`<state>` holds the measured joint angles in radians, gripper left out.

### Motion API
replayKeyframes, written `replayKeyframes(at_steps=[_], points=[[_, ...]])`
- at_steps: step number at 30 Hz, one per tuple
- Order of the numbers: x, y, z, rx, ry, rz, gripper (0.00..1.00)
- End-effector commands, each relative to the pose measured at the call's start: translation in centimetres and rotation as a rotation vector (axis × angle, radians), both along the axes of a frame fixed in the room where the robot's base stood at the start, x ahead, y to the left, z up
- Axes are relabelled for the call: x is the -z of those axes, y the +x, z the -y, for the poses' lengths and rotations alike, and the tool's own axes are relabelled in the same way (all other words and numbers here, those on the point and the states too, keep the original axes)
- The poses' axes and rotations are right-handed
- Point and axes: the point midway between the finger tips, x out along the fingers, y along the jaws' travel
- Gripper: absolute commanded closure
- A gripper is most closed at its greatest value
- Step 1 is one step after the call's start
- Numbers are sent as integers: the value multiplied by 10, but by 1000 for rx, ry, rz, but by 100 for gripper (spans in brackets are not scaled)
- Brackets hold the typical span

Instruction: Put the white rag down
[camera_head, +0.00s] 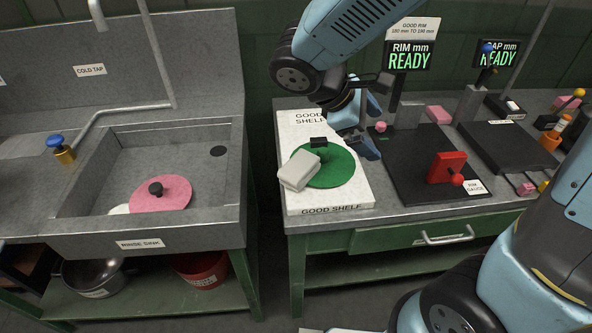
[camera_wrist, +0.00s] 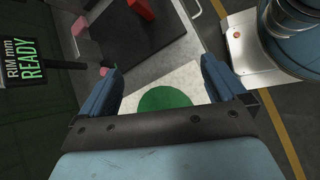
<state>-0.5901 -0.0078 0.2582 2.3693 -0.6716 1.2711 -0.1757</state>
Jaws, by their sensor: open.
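The white rag (camera_head: 299,171) is a pale folded block. In the head view it lies at the left edge of a green disc (camera_head: 338,171) with a black knob, on the white good shelf (camera_head: 345,199). My gripper (camera_head: 371,128) is to the right of and above the disc, apart from the rag. Its two fingers are spread with nothing between them. In the wrist view the fingers (camera_wrist: 163,88) are wide apart, with the green disc (camera_wrist: 165,98) beyond them. The rag cannot be made out in the wrist view.
A black rim gauge (camera_head: 405,190) with a red block (camera_head: 446,167) stands right of the shelf. The rinse sink (camera_head: 85,205) at left holds a pink disc (camera_head: 160,194). A display (camera_head: 409,57) reading READY stands behind. A gap separates sink and bench.

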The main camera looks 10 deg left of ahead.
Motion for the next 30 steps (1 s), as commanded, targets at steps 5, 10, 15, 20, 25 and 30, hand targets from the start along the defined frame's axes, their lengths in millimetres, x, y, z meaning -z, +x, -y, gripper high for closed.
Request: replayKeyframes(at_steps=[5, 10, 15, 20, 25, 30], points=[[26, -1, -52, -247, -180, -59, 2], [53, -10, -104, -478, -341, -90, 2], [82, -29, -156, -701, -484, -101, 2], [104, -49, -191, -855, -578, -100, 2], [116, -61, -209, -936, -625, -93, 2], [123, -52, -206, -950, -637, -93, 2]])
